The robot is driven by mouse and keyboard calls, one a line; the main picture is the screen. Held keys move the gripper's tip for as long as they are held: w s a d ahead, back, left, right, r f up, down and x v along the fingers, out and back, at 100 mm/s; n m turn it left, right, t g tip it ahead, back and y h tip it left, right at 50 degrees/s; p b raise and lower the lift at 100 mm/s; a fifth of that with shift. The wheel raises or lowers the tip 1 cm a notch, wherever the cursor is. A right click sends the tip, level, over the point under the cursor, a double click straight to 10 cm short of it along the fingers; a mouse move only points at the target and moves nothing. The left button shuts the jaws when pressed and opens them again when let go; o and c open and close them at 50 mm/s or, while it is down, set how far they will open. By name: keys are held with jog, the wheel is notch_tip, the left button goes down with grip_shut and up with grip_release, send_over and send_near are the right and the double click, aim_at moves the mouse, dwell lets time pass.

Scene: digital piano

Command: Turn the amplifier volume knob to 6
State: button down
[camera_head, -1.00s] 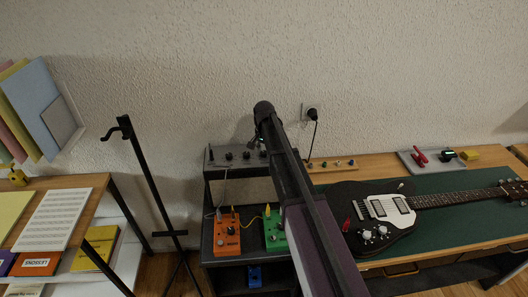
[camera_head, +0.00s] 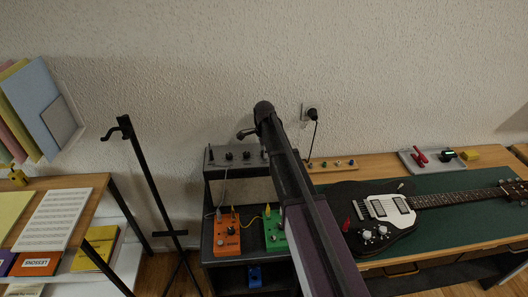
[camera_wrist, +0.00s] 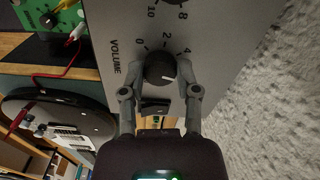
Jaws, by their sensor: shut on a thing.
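The amplifier (camera_head: 216,153) is a grey box with dark knobs on the upper shelf of a black stand in the head view. In the wrist view its grey panel (camera_wrist: 112,22) fills the upper middle, with the word VOLUME at its left. The dark volume knob (camera_wrist: 158,66) has a short white mark towards its right side. The numbers 0, 2 and 4 show around it; I cannot see a 6 beside it. My gripper (camera_wrist: 161,74) is shut on the volume knob, one finger on each side.
Another knob (camera_wrist: 170,2) with 8 and 10 sits close beside the held one. Orange (camera_head: 227,236) and green (camera_head: 274,232) pedals with cables are on the shelf below. A guitar (camera_head: 375,214) lies right of my arm; a black stand (camera_head: 148,185) is at left.

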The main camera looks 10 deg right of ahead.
jog(key=shift+s+m, duration=0.15)
jog(key=shift+m, duration=0.15)
jog(key=shift+c, duration=1.7)
grip_release()
jog(key=shift+n, duration=0.4)
